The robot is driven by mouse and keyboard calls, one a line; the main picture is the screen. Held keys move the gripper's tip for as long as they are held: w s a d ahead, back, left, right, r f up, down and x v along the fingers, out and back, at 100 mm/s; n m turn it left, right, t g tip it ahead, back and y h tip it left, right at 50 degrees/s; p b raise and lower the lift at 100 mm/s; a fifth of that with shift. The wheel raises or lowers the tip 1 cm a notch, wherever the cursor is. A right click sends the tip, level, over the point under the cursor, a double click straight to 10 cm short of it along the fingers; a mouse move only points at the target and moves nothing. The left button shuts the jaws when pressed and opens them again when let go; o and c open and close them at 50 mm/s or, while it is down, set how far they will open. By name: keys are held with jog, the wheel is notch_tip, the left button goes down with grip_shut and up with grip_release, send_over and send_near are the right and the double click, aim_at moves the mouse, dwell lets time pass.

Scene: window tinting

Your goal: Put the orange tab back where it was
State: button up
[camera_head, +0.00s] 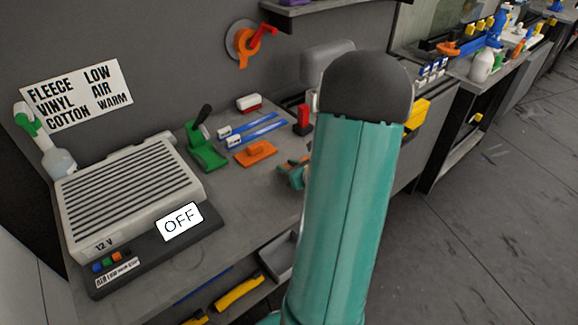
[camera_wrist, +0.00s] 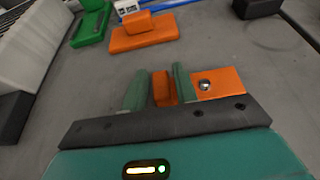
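My gripper (camera_wrist: 160,88) is low over the grey bench, with its two green fingers on either side of an upright orange piece. This looks like part of the orange tab (camera_wrist: 222,80), whose flat plate with a round metal screw head shows to the right of the right finger. The fingers look closed on it; its underside is hidden, so I cannot tell whether it touches the bench. In the head view my gripper (camera_head: 291,174) is partly hidden behind my teal arm, with a little orange beside it.
An orange block with a raised grip (camera_wrist: 146,36) lies ahead on the bench, near a green stand (camera_wrist: 92,26) and blue strips with white ends (camera_head: 254,131). A red-tipped dark post (camera_head: 303,119) stands behind. The heater box (camera_head: 130,190) is at left. Bare bench lies between.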

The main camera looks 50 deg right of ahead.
jog(key=shift+o, duration=0.7)
jog(key=shift+r, duration=0.1)
